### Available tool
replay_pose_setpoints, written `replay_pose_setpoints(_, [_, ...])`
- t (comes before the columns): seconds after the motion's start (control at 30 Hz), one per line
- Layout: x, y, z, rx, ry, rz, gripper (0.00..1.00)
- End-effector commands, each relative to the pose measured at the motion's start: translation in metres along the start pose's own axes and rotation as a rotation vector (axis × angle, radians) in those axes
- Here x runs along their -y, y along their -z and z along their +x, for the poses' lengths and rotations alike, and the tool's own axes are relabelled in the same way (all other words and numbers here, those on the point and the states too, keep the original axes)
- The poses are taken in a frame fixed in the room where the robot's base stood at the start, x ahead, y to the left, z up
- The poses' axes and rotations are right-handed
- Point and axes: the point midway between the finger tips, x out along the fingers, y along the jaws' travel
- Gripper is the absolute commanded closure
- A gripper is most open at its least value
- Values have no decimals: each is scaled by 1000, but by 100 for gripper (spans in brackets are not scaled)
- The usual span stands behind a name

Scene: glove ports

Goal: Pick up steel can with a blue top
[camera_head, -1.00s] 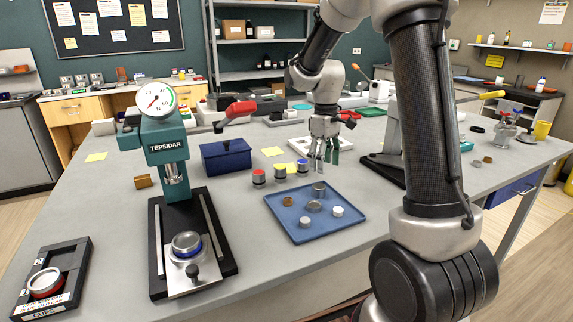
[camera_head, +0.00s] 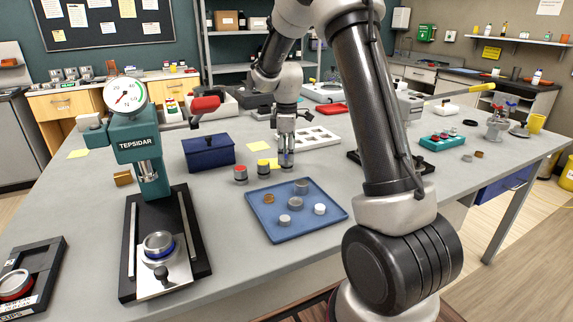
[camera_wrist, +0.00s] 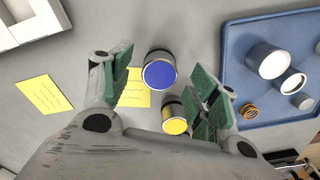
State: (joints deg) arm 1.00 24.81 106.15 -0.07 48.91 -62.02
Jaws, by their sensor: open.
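The steel can with a blue top (camera_wrist: 160,72) stands upright on the grey bench in the wrist view, ahead of and between my open fingers. My gripper (camera_wrist: 158,92) is open and empty, pointing down, with green pads on its fingers. In the head view my gripper (camera_head: 286,160) is over the row of cans behind the blue tray, and it hides most of the blue-topped can. A can with a yellow top (camera_wrist: 174,118) stands close beside it, near the right finger; it also shows in the head view (camera_head: 263,168).
A red-topped can (camera_head: 240,173) stands left of the yellow one. A blue tray (camera_head: 262,226) with several metal parts lies in front. A dark blue box (camera_head: 208,152) is to the left, and a white compartment tray (camera_head: 330,139) lies behind. Yellow notes (camera_wrist: 45,94) lie flat nearby.

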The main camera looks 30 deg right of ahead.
Motion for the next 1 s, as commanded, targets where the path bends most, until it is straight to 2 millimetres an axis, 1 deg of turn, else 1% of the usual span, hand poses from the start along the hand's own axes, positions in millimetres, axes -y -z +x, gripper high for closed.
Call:
replay_pose_setpoints(0.03, [0,-1,10,2,3,0,40])
replay_pose_setpoints(0.1, [0,-1,20,1,3,1,40])
replay_pose_setpoints(0.2, [0,-1,30,1,2,1,40])
replay_pose_setpoints(0.43, [0,0,32,0,0,1,40])
replay_pose_setpoints(0.47, [0,0,32,0,0,1,42])
replay_pose_setpoints(0.6, [0,0,31,0,0,1,67])
replay_pose_setpoints(0.67, [0,0,31,0,0,1,78])
replay_pose_setpoints(0.7, [0,0,31,0,0,1,85])
replay_pose_setpoints(0.77, [0,0,31,0,0,1,95])
replay_pose_setpoints(1.0, [-1,0,30,0,-1,1,95])
